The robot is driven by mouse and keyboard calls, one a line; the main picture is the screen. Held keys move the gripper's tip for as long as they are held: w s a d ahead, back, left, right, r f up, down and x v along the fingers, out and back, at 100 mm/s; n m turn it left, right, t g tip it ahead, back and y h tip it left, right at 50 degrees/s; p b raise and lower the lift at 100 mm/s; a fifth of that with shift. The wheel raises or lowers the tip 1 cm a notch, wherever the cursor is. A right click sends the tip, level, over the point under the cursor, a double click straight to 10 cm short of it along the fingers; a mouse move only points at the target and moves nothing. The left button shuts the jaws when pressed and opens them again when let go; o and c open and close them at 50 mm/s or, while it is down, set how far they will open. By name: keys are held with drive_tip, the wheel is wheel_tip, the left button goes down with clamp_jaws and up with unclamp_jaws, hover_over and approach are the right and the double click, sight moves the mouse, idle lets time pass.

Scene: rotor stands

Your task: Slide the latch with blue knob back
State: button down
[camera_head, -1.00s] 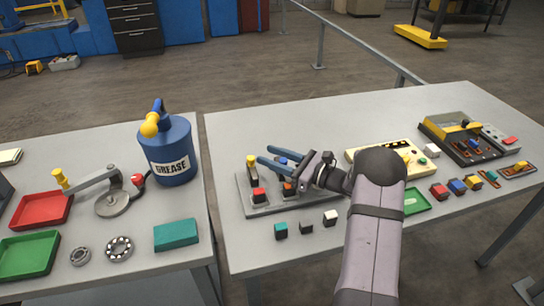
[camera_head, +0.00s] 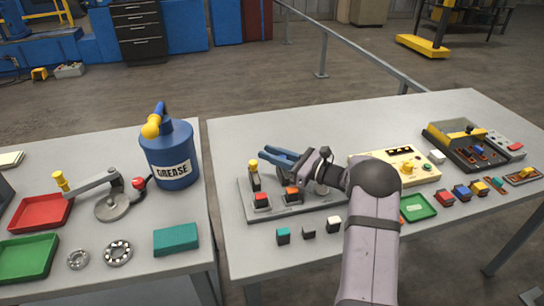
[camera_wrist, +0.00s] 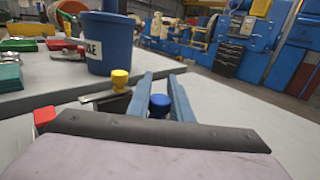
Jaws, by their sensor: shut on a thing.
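The blue knob (camera_wrist: 159,104) sits between the two blue fingers of my gripper (camera_wrist: 159,90) in the wrist view, and the gripper is shut on it. In the head view my gripper (camera_head: 282,157) reaches over the grey latch plate (camera_head: 290,211), and it hides the blue knob there. The latch under the knob is also hidden. A yellow knob (camera_head: 253,165) stands upright at the left of the plate; it also shows in the wrist view (camera_wrist: 120,79). A red block (camera_head: 261,200) and an orange-red block (camera_head: 291,193) are at the plate's front.
Small teal (camera_head: 283,236), dark (camera_head: 308,232) and white-topped (camera_head: 333,224) blocks stand in front of the plate. A cream panel (camera_head: 425,168) and a green tray (camera_head: 417,208) lie to the right. A blue grease can (camera_head: 170,153) stands on the left table.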

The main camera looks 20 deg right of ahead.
drive_tip(key=c, duration=1.7)
unclamp_jaws()
drive_tip(key=shift+w+r, duration=0.15)
drive_tip(key=shift+o, duration=0.6)
drive_tip(key=shift+w, duration=0.1)
drive_tip(key=shift+b+v, duration=0.9)
drive_tip(key=shift+v, duration=2.8)
drive_tip(key=shift+a, duration=0.1)
